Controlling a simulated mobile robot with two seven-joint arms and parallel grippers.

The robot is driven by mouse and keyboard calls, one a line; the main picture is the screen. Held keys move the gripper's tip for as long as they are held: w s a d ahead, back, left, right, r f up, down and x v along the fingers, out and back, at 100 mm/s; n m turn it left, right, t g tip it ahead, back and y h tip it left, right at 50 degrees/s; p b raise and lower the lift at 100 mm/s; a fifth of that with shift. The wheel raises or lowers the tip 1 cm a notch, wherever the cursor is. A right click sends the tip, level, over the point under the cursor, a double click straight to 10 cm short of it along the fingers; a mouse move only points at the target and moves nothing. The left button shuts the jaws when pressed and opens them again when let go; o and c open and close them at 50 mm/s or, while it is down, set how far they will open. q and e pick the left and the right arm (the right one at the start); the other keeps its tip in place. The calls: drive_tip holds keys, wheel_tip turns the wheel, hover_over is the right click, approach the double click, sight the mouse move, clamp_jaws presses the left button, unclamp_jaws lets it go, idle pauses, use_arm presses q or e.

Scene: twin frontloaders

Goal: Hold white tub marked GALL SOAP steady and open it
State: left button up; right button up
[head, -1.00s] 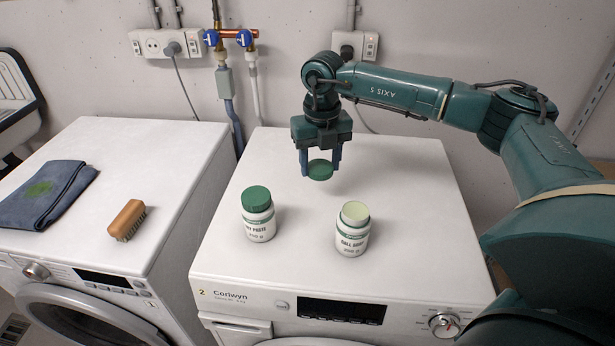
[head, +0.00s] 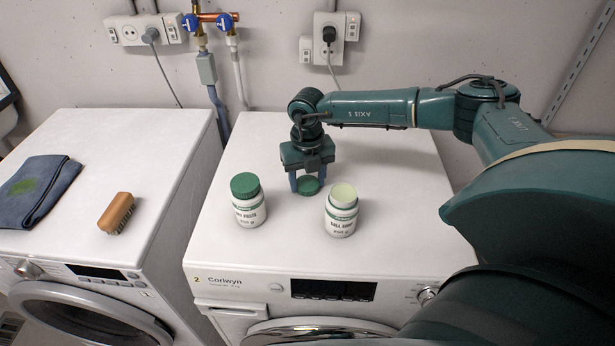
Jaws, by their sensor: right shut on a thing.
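The white tub marked GALL SOAP (head: 341,214) stands upright and open on the right-hand washing machine, its pale contents showing at the top. My right gripper (head: 308,186) is shut on a green lid (head: 308,187), behind and to the left of that tub, low over the machine top. I cannot tell whether the lid touches the surface. My left gripper is not in view.
A second white tub with a green lid on (head: 249,205) stands to the left of the open tub. The right-hand machine top (head: 400,245) is otherwise clear. A wooden brush (head: 116,213) and a folded blue cloth (head: 40,188) lie on the left-hand machine.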

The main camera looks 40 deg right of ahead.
sight(307, 183)
drive_tip(key=shift+f, duration=0.2)
drive_tip(key=o, duration=1.1)
drive_tip(key=shift+r, duration=0.1)
drive_tip(key=shift+r, duration=0.55)
use_arm(q)
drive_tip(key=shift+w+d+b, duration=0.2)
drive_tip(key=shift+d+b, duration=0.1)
drive_tip(key=shift+b, duration=0.4)
use_arm(e)
wheel_tip(307, 183, up, 11)
drive_tip(key=shift+r, duration=0.1)
